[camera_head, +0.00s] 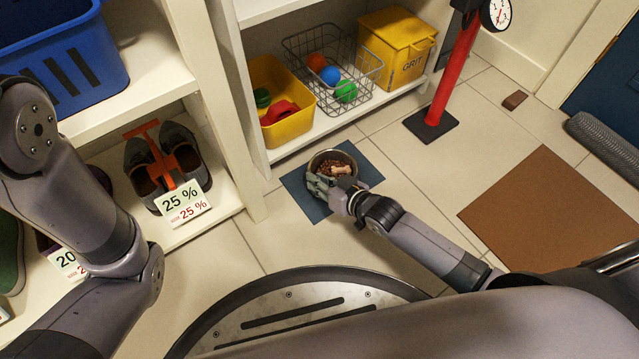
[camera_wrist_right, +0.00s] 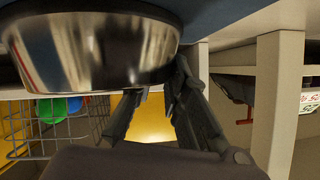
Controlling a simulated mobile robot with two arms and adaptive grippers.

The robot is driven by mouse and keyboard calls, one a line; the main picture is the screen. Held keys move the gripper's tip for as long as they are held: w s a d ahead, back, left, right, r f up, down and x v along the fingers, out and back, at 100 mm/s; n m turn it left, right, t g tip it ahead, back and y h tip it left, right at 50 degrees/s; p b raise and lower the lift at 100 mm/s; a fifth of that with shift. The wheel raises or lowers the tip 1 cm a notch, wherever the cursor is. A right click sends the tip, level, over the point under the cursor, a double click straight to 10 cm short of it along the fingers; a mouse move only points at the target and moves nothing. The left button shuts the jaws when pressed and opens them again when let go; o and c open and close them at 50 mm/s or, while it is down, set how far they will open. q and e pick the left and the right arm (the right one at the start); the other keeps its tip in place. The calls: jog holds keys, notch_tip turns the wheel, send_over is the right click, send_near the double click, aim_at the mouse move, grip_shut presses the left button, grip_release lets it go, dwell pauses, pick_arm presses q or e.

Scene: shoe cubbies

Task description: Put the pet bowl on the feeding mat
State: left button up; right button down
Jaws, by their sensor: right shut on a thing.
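The pet bowl (camera_head: 327,157) is a round metal bowl with brown kibble and a bone-shaped piece inside. It is upright, within the outline of the dark blue feeding mat (camera_head: 369,166) on the floor. My right gripper (camera_head: 322,184) is shut on the bowl's near rim. In the right wrist view the bowl's shiny side (camera_wrist_right: 95,50) fills the upper left, beside the fingers (camera_wrist_right: 160,95), with the blue mat (camera_wrist_right: 225,15) behind it. I cannot tell whether the bowl's base touches the mat. My left arm shows at the left, but its gripper is out of view.
A low shelf behind the mat holds a yellow bin (camera_head: 285,123), a wire basket (camera_head: 310,48) with balls and a yellow GRIT box (camera_head: 398,45). A red post (camera_head: 452,75) stands beyond. A brown mat (camera_head: 555,205) lies right. Shoe cubbies (camera_head: 215,215) stand left.

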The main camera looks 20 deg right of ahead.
jog(key=c, duration=1.6)
grip_release()
jog(key=shift+o, duration=0.2)
jog(key=shift+s+r, duration=0.1)
jog(key=shift+r, duration=0.15)
jog(key=p+v, duration=0.8)
jog(key=v, duration=0.3)
jog(key=shift+s+d, duration=0.25)
jog(key=shift+s, duration=0.1)
jog(key=shift+r, duration=0.1)
